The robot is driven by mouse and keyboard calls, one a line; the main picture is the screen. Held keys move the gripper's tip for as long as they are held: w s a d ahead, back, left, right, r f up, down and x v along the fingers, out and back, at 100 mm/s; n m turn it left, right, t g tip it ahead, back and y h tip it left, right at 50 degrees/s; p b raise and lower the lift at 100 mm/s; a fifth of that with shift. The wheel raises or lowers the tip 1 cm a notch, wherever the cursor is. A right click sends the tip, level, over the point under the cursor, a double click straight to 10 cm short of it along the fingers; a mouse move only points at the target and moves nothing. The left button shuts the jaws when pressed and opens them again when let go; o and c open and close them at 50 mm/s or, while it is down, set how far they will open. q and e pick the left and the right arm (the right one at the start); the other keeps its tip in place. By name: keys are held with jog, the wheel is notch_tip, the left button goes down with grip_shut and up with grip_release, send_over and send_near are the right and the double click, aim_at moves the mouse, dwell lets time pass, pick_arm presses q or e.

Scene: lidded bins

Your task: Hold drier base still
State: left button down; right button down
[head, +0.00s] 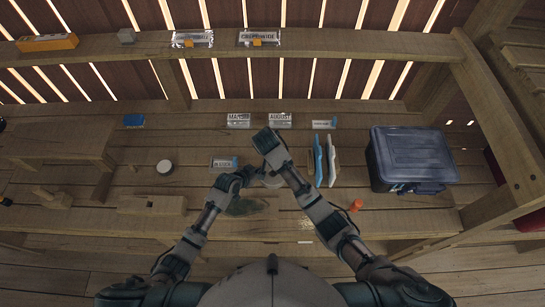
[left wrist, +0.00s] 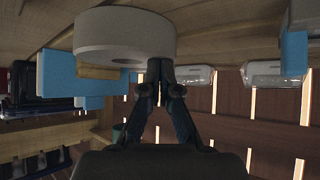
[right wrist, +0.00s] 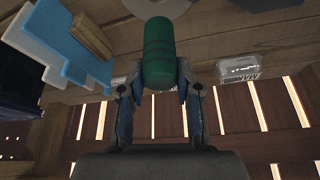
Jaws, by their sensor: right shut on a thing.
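The drier base appears to be the pale grey round piece (head: 272,182) on the bench, partly hidden by my arms in the head view. It shows large in the left wrist view (left wrist: 125,35), with a dark opening in the face toward me. My left gripper (left wrist: 164,66) has its fingertips together right beside its rim; contact is not clear. My right gripper (right wrist: 159,75) is shut on a green cylinder (right wrist: 158,45), with part of a grey round piece (right wrist: 157,7) just beyond it. The head view hides the green cylinder.
A dark lidded bin (head: 412,165) stands at the right. An orange piece (head: 355,205) lies near the front. Labelled packs (head: 238,120) line the back. A white round piece (head: 165,167) sits left, with bare bench around it.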

pick_arm(q)
jog(key=shift+s+a+f, duration=0.1)
jog(key=shift+s+f, duration=0.1)
jog(key=shift+f, duration=0.15)
pick_arm(e)
jog(key=c, duration=1.7)
grip_release()
jog(key=shift+c, duration=0.8)
jog(key=shift+r, duration=3.2)
pick_arm(q)
jog(key=shift+r, duration=0.15)
pick_arm(e)
jog(key=shift+r, duration=0.15)
